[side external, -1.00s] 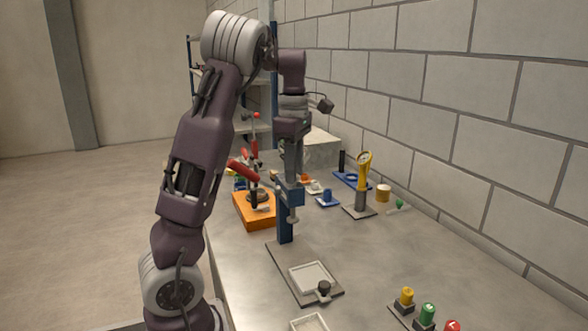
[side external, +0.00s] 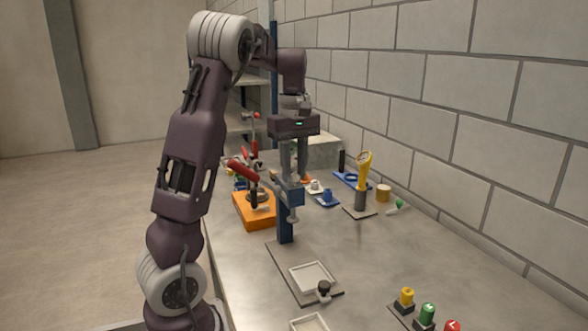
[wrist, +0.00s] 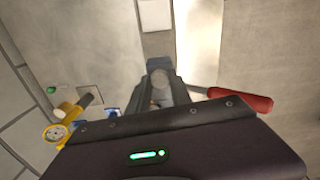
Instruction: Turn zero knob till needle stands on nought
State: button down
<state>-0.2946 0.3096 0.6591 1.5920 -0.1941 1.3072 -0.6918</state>
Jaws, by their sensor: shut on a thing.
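A blue stand (side external: 285,228) rises from a grey base plate on the bench, with a blue head (side external: 296,196) and a small grey screw part below it. My gripper (side external: 291,178) points straight down at the top of that head. Its fingers are shut on a small round grey knob (wrist: 160,90), seen between them in the wrist view. No needle or scale on this stand can be made out. A yellow tool with a round dial (side external: 364,160) stands apart to the right; the dial also shows in the wrist view (wrist: 57,132), too small to read.
An orange block (side external: 253,212) with a red-handled clamp (side external: 241,170) stands close left of the stand. A pale square tray (side external: 312,276) and a dark knob (side external: 323,287) lie in front. Coloured buttons (side external: 427,313) sit at front right.

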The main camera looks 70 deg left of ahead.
aim_at(294, 175)
jog(key=shift+m, duration=1.9)
jog(key=c, duration=1.5)
grip_release()
notch_tip(294, 175, up, 7)
jog(key=shift+r, duration=0.1)
